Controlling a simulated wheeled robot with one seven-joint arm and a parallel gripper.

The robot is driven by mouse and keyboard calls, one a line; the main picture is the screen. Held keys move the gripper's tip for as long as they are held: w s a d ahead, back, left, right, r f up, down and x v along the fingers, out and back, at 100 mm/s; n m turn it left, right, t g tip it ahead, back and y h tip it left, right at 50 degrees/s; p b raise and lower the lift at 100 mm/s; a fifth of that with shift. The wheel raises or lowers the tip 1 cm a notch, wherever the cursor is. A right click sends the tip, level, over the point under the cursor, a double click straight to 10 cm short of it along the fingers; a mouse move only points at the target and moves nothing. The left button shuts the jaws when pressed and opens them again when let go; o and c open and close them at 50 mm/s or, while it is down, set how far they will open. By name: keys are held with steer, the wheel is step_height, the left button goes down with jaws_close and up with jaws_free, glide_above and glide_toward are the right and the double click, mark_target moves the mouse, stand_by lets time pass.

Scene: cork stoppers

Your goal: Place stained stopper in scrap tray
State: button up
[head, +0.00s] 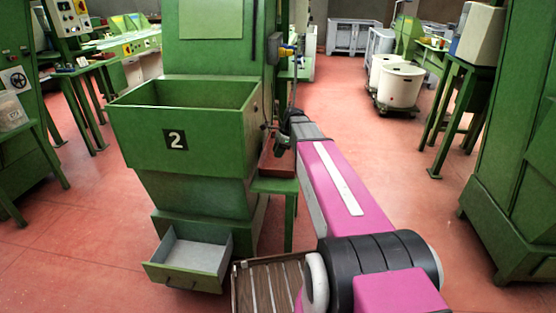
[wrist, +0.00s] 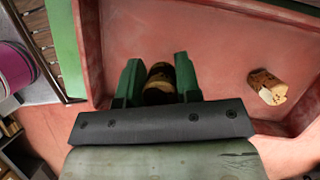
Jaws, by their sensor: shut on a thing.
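My gripper (wrist: 156,62) shows in the wrist view, its two green fingers shut on a cork stopper (wrist: 159,84). The held stopper is tan with a dark, stained-looking band and dark upper end. It is over or inside a shallow reddish tray (wrist: 92,45); I cannot tell whether it touches the tray floor. A second cork stopper (wrist: 267,87), light brown with dark marks and a pale patch, lies in the tray to the right. In the head view the red tray (head: 270,166) sits on a green stand beside the machine. My gripper (head: 283,142) is small and dark there.
A green machine with a hopper marked 2 (head: 186,128) stands left of my arm. Its grey-lined drawer (head: 190,257) is pulled out and looks empty. A slatted wooden crate (head: 268,285) stands at the front. White bins (head: 399,86) stand farther back on open red floor.

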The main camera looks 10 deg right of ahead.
mark_target(278, 164)
steer(key=shift+f, duration=2.1)
steer(key=shift+f, duration=0.15)
steer(key=o, duration=0.9)
steer(key=v, duration=1.2)
